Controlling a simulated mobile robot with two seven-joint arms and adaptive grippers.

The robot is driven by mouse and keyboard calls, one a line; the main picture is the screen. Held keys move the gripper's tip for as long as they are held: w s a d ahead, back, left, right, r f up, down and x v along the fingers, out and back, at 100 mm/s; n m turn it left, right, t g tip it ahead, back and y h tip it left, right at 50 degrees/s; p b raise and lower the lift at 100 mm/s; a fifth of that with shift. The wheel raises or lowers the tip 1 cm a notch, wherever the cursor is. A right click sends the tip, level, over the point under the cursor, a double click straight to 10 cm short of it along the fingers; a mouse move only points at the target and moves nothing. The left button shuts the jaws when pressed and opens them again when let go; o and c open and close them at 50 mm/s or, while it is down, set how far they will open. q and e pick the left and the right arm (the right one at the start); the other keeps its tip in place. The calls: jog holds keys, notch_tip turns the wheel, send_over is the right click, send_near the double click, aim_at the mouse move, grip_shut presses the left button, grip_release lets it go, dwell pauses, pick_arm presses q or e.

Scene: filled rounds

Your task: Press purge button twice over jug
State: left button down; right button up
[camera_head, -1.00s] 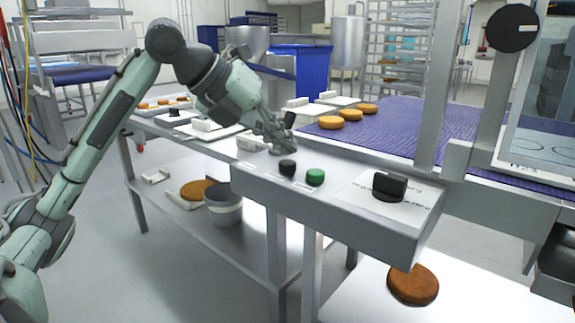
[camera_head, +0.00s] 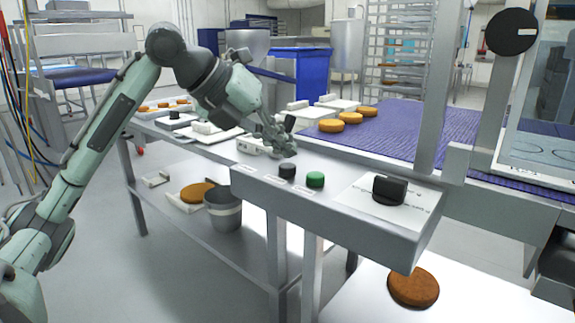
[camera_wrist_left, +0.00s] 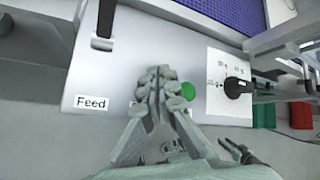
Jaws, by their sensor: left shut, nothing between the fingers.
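My left gripper (camera_head: 287,152) is shut and empty, with its fingertips close to the black round button (camera_head: 287,170) on the grey control panel (camera_head: 262,187). I cannot tell whether they touch it. A green round button (camera_head: 316,179) is just right of the black one. In the left wrist view the shut fingers (camera_wrist_left: 158,75) cover the panel between a "Feed" label (camera_wrist_left: 91,103) and the green button (camera_wrist_left: 188,91). No purge label is readable. A grey pail-like container (camera_head: 224,212), possibly the jug, stands on the lower shelf.
A black knob (camera_head: 389,188) sits on a white plate at the panel's right. Orange-brown rounds (camera_head: 350,118) lie on the purple belt (camera_head: 405,128) behind. White trays (camera_head: 215,137) line the bench at left. An upright post stands beyond the knob.

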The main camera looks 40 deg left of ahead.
aim_at(283, 166)
pick_arm(q)
jog(key=shift+f, duration=0.1)
jog(key=shift+f+b, duration=0.35)
jog(key=shift+f+b, duration=0.5)
jog(key=shift+f, duration=0.1)
dwell(0.9)
jog(key=shift+r, duration=0.1)
jog(key=shift+r+p, duration=0.9)
jog(key=shift+p, duration=0.1)
jog(key=shift+r, duration=0.1)
notch_tip(283, 166, up, 5)
jog(key=p, duration=0.5)
